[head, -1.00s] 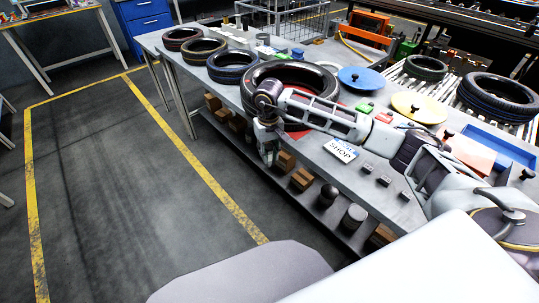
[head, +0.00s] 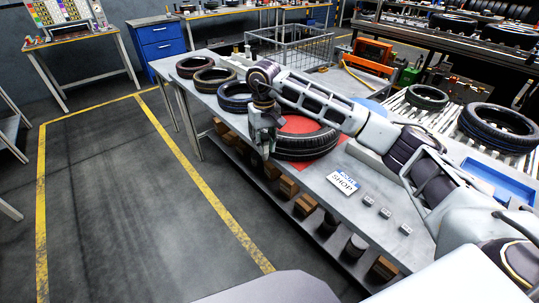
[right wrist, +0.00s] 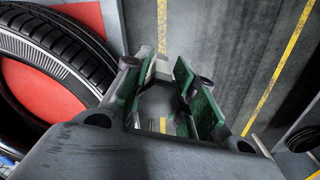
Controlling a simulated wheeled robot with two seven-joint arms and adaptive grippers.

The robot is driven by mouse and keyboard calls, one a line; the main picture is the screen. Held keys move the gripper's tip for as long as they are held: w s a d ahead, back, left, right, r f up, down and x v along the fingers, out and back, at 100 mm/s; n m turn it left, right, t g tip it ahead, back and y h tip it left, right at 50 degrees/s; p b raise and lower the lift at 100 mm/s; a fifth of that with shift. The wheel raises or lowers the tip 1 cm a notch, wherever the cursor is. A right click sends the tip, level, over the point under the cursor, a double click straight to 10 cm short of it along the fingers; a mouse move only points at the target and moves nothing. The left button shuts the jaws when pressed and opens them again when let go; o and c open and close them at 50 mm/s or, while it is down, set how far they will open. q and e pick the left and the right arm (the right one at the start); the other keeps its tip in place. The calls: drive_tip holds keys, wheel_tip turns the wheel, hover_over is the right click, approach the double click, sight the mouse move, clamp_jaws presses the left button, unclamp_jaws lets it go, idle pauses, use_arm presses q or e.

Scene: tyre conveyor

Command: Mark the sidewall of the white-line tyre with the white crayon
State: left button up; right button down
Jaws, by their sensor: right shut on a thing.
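A large black tyre (head: 312,151) lies flat on a red mat (head: 300,125) on the bench, partly hidden by my right arm. In the right wrist view the tyre (right wrist: 75,45) is at the left, with a pale band along its side. My right gripper (head: 264,143) hangs at the tyre's left edge, near the bench's front. In the right wrist view its fingers (right wrist: 167,88) are beside the tyre, apart from it. A small pale piece (right wrist: 148,68) shows between the fingers, apparently the white crayon, mostly hidden. My left gripper is out of view.
Several smaller tyres (head: 236,95) lie at the bench's far left end. A wire basket (head: 290,45) stands behind. Floor at the left is clear.

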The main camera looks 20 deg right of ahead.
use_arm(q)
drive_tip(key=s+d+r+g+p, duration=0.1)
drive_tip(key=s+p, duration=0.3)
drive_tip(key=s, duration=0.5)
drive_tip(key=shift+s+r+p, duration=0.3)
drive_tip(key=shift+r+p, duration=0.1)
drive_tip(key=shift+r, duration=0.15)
use_arm(e)
drive_tip(key=s+a+r+m, duration=0.2)
drive_tip(key=r, duration=0.4)
drive_tip(key=s+a+r+m, duration=0.1)
drive_tip(key=s+a+r, duration=0.1)
drive_tip(key=r, duration=0.4)
drive_tip(key=shift+s+a+r+m, duration=0.15)
drive_tip(key=shift+s+r+m, duration=0.2)
drive_tip(key=shift+s, duration=0.5)
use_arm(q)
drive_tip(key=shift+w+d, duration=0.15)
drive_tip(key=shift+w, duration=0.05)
use_arm(e)
drive_tip(key=shift+f+m, duration=0.1)
drive_tip(key=shift+m, duration=0.15)
